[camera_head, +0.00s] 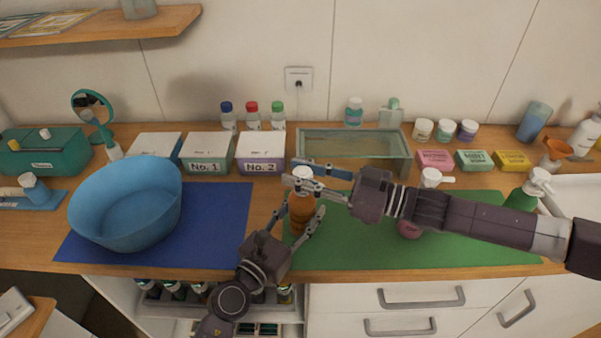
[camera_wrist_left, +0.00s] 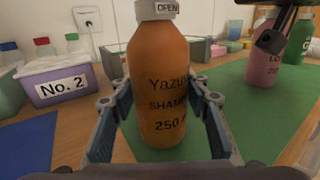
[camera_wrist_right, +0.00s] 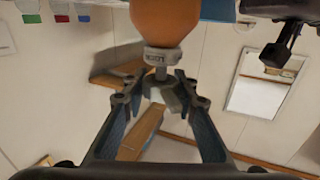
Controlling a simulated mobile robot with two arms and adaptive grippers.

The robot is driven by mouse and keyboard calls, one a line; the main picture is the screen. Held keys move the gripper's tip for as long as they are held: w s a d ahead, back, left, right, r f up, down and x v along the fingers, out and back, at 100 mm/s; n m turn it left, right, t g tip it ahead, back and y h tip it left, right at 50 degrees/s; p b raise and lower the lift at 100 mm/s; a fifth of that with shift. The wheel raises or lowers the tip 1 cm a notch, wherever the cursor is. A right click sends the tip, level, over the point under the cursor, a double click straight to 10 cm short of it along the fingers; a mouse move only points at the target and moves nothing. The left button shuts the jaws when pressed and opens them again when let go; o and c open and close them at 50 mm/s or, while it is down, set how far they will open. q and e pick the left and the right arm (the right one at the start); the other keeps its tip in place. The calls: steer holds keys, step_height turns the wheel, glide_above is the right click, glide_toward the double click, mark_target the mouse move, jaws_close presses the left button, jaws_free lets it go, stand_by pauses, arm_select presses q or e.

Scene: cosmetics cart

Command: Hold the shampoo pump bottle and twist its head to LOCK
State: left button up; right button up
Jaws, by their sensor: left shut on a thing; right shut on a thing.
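The orange shampoo bottle (camera_head: 301,211) stands upright at the left part of the green mat (camera_head: 464,245). My left gripper (camera_head: 298,222) is shut on the bottle's body from the front, one finger on each side. My right gripper (camera_head: 302,172) comes in from the right and is shut on the white pump head. In the right wrist view, which looks upside down, the pump head (camera_wrist_right: 160,92) sits between the fingertips, below the collar; part of it is hidden.
A pink pump bottle (camera_wrist_left: 263,60) and a green one (camera_head: 521,198) stand to the right, partly behind my right arm. A glass case (camera_head: 354,163) is behind the bottle. A blue basin (camera_head: 127,205) stands on the blue mat (camera_head: 225,218) at left.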

steer(key=shift+w+d+f, duration=0.1)
steer(key=shift+w+d, duration=0.05)
steer(key=shift+d, duration=0.1)
stand_by(0.4)
steer(key=o, duration=1.2)
steer(key=shift+a, duration=0.15)
steer(key=v, duration=1.2)
